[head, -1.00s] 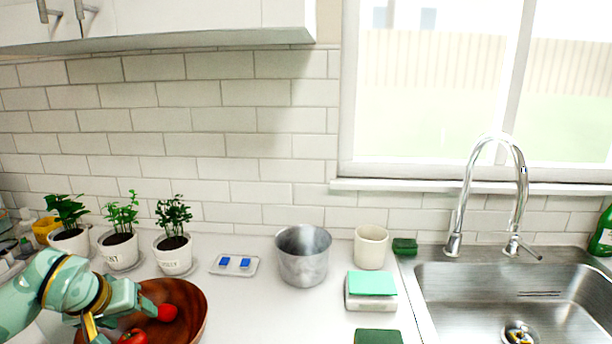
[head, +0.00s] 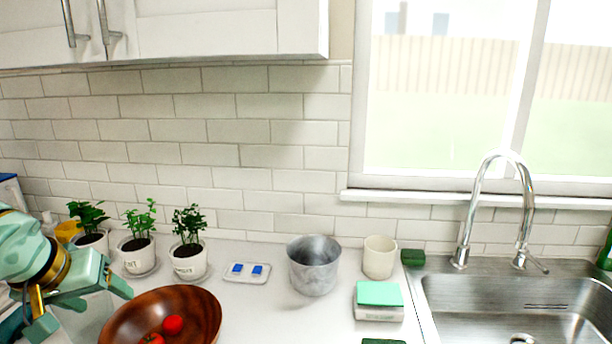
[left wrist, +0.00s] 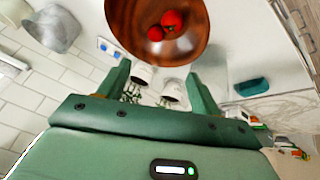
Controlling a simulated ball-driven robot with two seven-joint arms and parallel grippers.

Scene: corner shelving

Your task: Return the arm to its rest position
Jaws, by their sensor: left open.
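My left gripper (head: 88,302) is at the left edge of the head view, pale green, open and empty. It is left of the wooden bowl (head: 206,302), apart from it. Two red tomatoes (head: 173,324) lie in the bowl. In the left wrist view the open fingers of my left gripper (left wrist: 158,88) show with nothing between them, and the bowl (left wrist: 125,25) with the tomatoes (left wrist: 172,20) is beyond them. My right gripper is not in view.
Three potted plants (head: 188,262) stand behind the bowl. A tray with blue pieces (head: 248,272), a metal pot (head: 314,270), a cream cup (head: 380,258) and a green-topped box (head: 379,296) stand on the counter. The sink (head: 500,295) is at right. Cabinets (head: 220,25) hang above.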

